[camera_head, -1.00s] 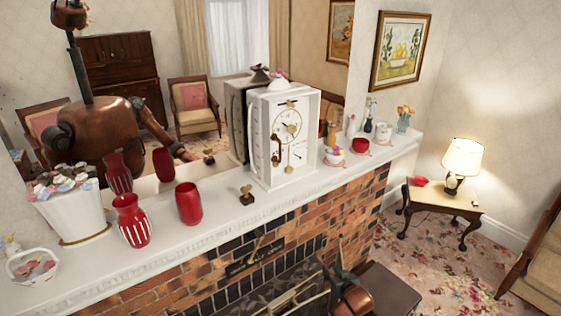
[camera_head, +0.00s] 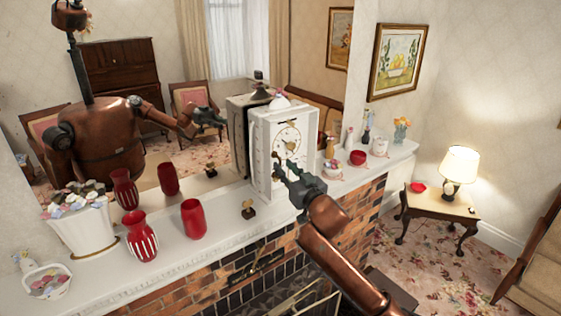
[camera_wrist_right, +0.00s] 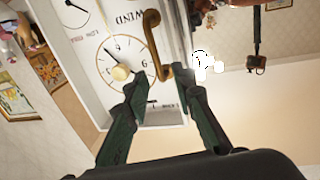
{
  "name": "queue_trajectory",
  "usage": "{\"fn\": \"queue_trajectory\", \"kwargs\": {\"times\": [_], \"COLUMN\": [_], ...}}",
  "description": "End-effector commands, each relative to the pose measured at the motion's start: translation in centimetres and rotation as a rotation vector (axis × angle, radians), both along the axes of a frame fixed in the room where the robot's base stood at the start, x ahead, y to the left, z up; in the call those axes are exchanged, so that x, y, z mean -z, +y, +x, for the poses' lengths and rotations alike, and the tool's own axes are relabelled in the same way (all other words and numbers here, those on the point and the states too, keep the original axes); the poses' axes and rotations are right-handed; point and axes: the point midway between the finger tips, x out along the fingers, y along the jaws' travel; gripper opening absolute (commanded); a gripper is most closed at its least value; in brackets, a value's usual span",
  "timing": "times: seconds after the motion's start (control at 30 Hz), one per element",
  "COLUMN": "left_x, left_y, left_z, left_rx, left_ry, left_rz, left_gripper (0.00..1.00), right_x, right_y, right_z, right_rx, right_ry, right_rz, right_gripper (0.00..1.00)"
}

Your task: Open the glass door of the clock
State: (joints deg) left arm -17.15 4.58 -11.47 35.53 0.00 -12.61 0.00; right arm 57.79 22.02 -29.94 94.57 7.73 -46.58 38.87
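The white clock (camera_head: 258,150) stands upright on the mantel, its dial (camera_head: 288,138) facing the room. I cannot tell the glass pane itself from the face behind it; no door stands visibly swung out. My right gripper (camera_head: 287,170) is in front of the clock's lower face and hides part of it. In the right wrist view, the clock face is upside down. The gripper (camera_wrist_right: 164,90) is open there, and a curved brass handle (camera_wrist_right: 153,42) shows just beyond and between its fingertips. Contact is not visible. My left gripper is not in view.
Red vases (camera_head: 141,235) and a white flower pot (camera_head: 85,232) stand left of the clock. A small brass piece (camera_head: 248,210) sits nearer it. A red bowl (camera_head: 357,157) and other ornaments stand to the right. A mirror behind the mantel reflects my body.

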Motion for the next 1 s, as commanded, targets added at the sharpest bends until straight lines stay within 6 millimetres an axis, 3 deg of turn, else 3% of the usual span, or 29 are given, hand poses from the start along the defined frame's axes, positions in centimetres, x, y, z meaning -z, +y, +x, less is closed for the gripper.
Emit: {"fn": "queue_trajectory", "kwargs": {"times": [0.3,0.67,1.0], "left_x": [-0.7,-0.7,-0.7], "left_y": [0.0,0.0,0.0], "left_z": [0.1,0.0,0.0], "left_rx": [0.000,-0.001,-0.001], "left_ry": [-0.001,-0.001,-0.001], "left_rz": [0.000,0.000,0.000], "left_gripper": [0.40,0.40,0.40], "right_x": [-0.1,0.0,0.0], "right_y": [1.4,1.6,1.5], "right_z": [3.2,3.6,3.6], "right_rx": [0.001,0.000,0.002], "right_ry": [0.000,-0.001,-0.001], "right_rz": [0.000,0.000,0.000], "right_gripper": [0.23,0.23,0.00]}}
